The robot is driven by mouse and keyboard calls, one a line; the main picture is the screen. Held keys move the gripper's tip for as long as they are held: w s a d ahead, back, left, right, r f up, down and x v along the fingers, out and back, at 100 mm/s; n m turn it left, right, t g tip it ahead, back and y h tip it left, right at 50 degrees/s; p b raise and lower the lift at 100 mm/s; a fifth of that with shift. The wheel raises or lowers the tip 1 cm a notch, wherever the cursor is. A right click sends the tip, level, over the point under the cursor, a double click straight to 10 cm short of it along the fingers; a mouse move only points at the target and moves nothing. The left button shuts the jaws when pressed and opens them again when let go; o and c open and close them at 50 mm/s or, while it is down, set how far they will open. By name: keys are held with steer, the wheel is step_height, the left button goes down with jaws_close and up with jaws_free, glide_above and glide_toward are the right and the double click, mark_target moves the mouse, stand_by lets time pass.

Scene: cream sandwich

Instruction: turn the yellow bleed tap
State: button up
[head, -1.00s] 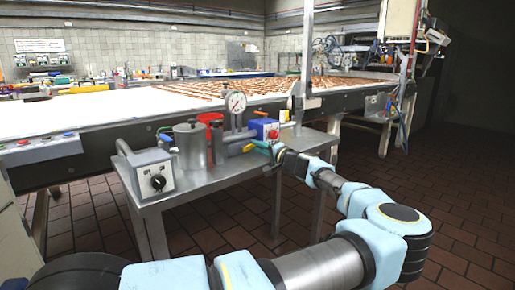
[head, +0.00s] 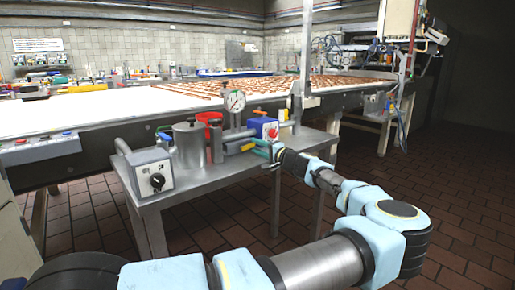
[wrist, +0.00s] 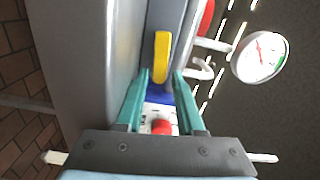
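The yellow bleed tap (head: 248,147) is a small lever on the pipework over the metal side table, just left of my gripper in the head view. In the wrist view the tap (wrist: 162,56) stands just beyond the fingertips, roughly in line with the gap between them. My gripper (wrist: 162,76) has two teal fingers spread apart with nothing held between them. In the head view my gripper (head: 262,149) is small and partly overlaps the fittings. I cannot tell whether a finger touches the tap.
A pressure gauge (head: 234,101), a blue box with a red button (head: 264,128), a metal pot (head: 189,146) and a red container (head: 209,118) crowd the side table (head: 200,181). A control box with a black knob (head: 152,173) sits at its left. Floor right of the table is open.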

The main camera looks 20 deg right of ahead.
steer(key=shift+o, duration=0.4)
steer(key=shift+f, duration=0.15)
